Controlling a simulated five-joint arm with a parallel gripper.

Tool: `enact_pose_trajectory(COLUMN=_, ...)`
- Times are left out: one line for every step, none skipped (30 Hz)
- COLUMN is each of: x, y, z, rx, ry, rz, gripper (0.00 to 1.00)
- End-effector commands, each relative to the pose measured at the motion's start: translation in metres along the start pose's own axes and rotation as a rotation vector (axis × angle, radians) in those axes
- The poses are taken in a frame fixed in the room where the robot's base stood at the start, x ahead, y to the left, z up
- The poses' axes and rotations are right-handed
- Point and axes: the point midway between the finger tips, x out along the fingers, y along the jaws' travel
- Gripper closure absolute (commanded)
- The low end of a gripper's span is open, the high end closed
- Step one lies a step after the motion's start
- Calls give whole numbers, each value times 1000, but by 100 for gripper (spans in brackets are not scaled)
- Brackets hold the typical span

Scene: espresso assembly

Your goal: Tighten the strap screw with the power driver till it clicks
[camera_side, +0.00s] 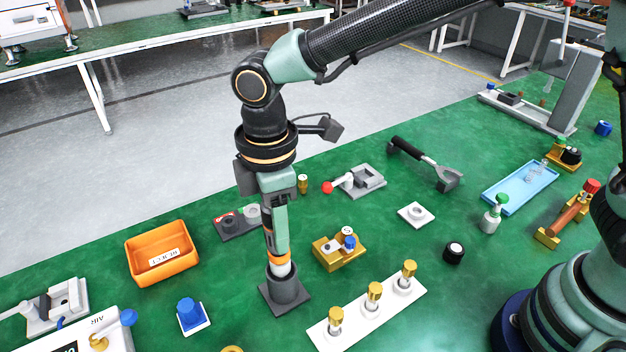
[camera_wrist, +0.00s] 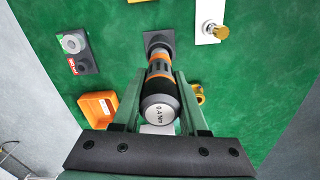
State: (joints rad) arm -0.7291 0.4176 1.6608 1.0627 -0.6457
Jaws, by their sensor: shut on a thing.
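The power driver (camera_wrist: 160,95) is dark with orange bands, and its round end reads 0.4 Nm. My gripper (camera_side: 276,246) points down and is shut on the driver, with one finger on each side of it in the wrist view. In the side view the driver's lower part, with an orange and a pale band (camera_side: 281,266), is at the mouth of a dark grey holder (camera_side: 285,292). It is upright there; how deep it sits is hidden. A brass fixture (camera_side: 325,254) with a blue-topped part (camera_side: 349,242) stands right of the holder. I cannot make out the strap screw.
An orange reject bin (camera_side: 161,253) stands to the left. A white plate (camera_side: 367,312) with several brass-topped pieces lies in front at right. A blue tray (camera_side: 521,187) lies far right. Green mat shows between them.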

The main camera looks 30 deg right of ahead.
Motion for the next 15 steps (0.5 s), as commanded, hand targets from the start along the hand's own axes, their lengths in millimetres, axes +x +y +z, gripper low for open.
enact_pose_trajectory(x=-1, y=0, z=0, rx=0, ry=2, rz=1, gripper=100)
enact_pose_trajectory(x=-2, y=0, z=0, rx=0, ry=2, rz=1, gripper=100)
enact_pose_trajectory(x=-2, y=0, z=0, rx=0, ry=2, rz=1, gripper=100)
enact_pose_trajectory(x=-2, y=0, z=0, rx=0, ry=1, rz=1, gripper=100)
enact_pose_trajectory(x=-2, y=0, z=0, rx=0, ry=1, rz=1, gripper=100)
enact_pose_trajectory(x=-2, y=0, z=0, rx=0, ry=1, rz=1, gripper=100)
enact_pose_trajectory(x=-2, y=0, z=0, rx=0, ry=1, rz=1, gripper=100)
enact_pose_trajectory(x=-2, y=0, z=0, rx=0, ry=1, rz=1, gripper=100)
enact_pose_trajectory(x=-2, y=0, z=0, rx=0, ry=1, rz=1, gripper=100)
enact_pose_trajectory(x=-2, y=0, z=0, rx=0, ry=1, rz=1, gripper=100)
enact_pose_trajectory(x=-2, y=0, z=0, rx=0, ry=1, rz=1, gripper=100)
enact_pose_trajectory(x=-2, y=0, z=0, rx=0, ry=2, rz=1, gripper=100)
enact_pose_trajectory(x=-3, y=0, z=0, rx=0, ry=2, rz=1, gripper=100)
enact_pose_trajectory(x=-4, y=0, z=0, rx=0, ry=2, rz=1, gripper=100)
enact_pose_trajectory(x=-5, y=0, z=0, rx=0, ry=1, rz=1, gripper=100)
